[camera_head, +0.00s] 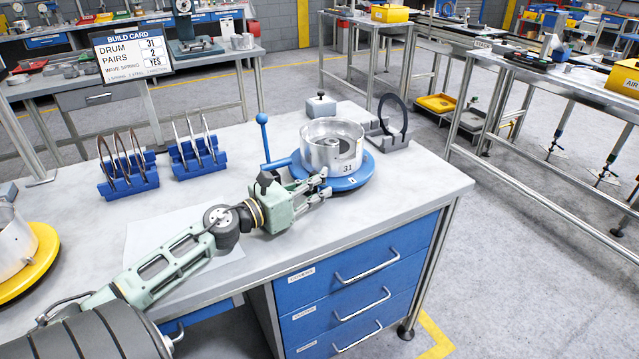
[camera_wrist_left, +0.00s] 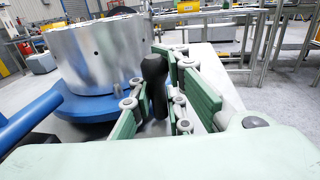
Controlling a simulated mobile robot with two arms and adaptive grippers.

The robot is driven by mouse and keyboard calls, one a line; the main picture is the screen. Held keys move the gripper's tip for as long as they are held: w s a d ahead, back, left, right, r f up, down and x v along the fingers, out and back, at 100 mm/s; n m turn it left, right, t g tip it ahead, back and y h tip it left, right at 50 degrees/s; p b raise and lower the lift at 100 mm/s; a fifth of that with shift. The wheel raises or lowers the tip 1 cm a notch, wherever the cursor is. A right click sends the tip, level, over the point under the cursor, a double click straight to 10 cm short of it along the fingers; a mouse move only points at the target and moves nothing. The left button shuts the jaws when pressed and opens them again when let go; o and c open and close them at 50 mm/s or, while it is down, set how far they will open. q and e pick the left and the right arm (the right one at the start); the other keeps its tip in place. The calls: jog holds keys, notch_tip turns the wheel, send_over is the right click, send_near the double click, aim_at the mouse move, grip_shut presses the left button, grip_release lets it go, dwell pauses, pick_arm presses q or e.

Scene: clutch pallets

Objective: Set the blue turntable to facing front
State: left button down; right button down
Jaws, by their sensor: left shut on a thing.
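The blue turntable (camera_head: 362,174) sits near the right end of the bench with a silver drum (camera_head: 322,148) marked 31 on it. A blue lever with a ball top (camera_head: 262,118) stands at its left, joined by a blue bar (camera_head: 277,163). In the left wrist view the drum (camera_wrist_left: 98,52) stands on the turntable (camera_wrist_left: 85,108), left of the fingers. My left gripper (camera_head: 317,188) is at the turntable's front left edge. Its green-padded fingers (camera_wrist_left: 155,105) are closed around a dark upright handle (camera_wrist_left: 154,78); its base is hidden. My right gripper is not in view.
Two blue racks (camera_head: 128,177) (camera_head: 196,157) holding rings stand left of the lever. A dark ring on a stand (camera_head: 392,118) and a small grey block (camera_head: 321,107) are behind the drum. A yellow turntable (camera_head: 40,262) is at far left. The bench's front right corner is clear.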

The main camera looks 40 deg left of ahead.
pick_arm(q)
jog(key=shift+s+f, duration=0.15)
jog(key=shift+f, duration=0.15)
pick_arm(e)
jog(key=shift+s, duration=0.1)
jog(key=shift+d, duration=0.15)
pick_arm(q)
jog(key=c, duration=2.1)
grip_release()
jog(key=shift+s+a+r, duration=0.15)
jog(key=shift+s+r, duration=0.05)
jog(key=shift+s, duration=0.1)
jog(key=shift+o, duration=0.9)
jog(key=shift+s+a+r, duration=0.2)
jog(key=shift+s+r, duration=0.05)
jog(key=shift+s, duration=0.15)
jog(key=shift+o, duration=0.9)
jog(key=shift+s+r, duration=0.1)
jog(key=shift+s, duration=0.15)
jog(key=shift+o, duration=0.3)
jog(key=shift+w, duration=0.45)
jog(key=v, duration=1.2)
jog(key=shift+d, duration=0.1)
